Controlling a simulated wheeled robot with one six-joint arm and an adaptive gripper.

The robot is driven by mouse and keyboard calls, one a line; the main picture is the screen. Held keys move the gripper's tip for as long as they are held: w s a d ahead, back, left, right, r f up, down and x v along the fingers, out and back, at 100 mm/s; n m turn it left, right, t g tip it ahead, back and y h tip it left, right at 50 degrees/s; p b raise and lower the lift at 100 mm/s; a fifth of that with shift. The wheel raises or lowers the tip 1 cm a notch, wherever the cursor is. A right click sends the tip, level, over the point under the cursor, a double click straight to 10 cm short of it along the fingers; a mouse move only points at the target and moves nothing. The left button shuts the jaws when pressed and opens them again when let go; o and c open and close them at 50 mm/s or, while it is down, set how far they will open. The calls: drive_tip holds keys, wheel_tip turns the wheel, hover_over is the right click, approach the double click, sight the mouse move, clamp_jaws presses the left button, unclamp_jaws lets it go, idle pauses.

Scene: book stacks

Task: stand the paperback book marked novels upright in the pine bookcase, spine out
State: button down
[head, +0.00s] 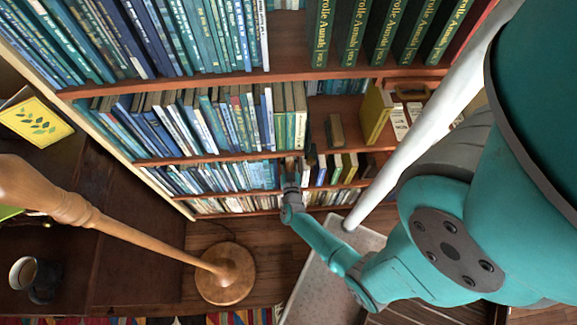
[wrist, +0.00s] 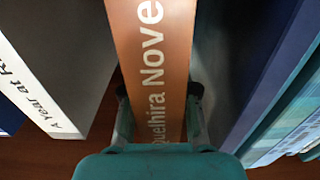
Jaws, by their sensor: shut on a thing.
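The paperback (wrist: 155,60) has an orange-brown spine with white letters reading in part "quelhira Nove". In the wrist view its spine faces my camera and it stands between my fingers. My gripper (wrist: 160,108) is shut on it, one finger on each side. In the head view my gripper (head: 291,172) reaches into a lower shelf of the bookcase (head: 290,74), at a gap between rows of books. The held book is mostly hidden there. Whether its foot touches the shelf board I cannot tell.
A grey-white book (wrist: 55,60) marked "A year at R" stands left of the held book, and a blue book (wrist: 265,75) stands right, with narrow gaps. A wooden lamp stand (head: 225,272) is at left. A yellow book (head: 376,112) stands on the shelf above.

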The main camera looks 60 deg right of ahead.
drive_tip(key=shift+a+f, duration=0.1)
drive_tip(key=shift+f, duration=3.35)
drive_tip(key=shift+f, duration=0.1)
drive_tip(key=c, duration=1.2)
unclamp_jaws()
